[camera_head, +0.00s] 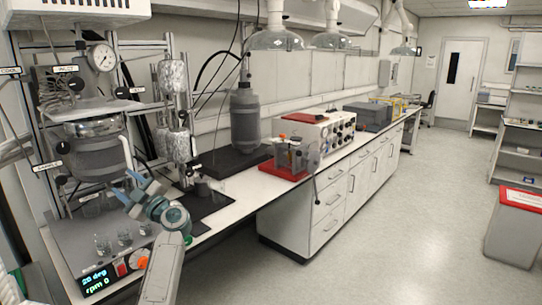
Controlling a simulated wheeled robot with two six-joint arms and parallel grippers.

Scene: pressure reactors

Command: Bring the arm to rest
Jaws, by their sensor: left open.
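My left gripper (133,190) has blue-grey fingers and is open and empty. It is raised in front of the pressure reactor (95,150), near its lower right side, and the pale forearm comes up from the bottom. I cannot tell whether the fingers touch anything. The reactor is a grey metal vessel with a round pressure gauge (102,57) on top and small black labelled knobs. My right gripper is not in view.
Small glass beakers (102,244) stand on the reactor's base, above a lit display (95,281). A dark mat (203,203) with a small container lies to the right. Farther along the bench are a red-based device (290,160) and a grey cylinder (245,118).

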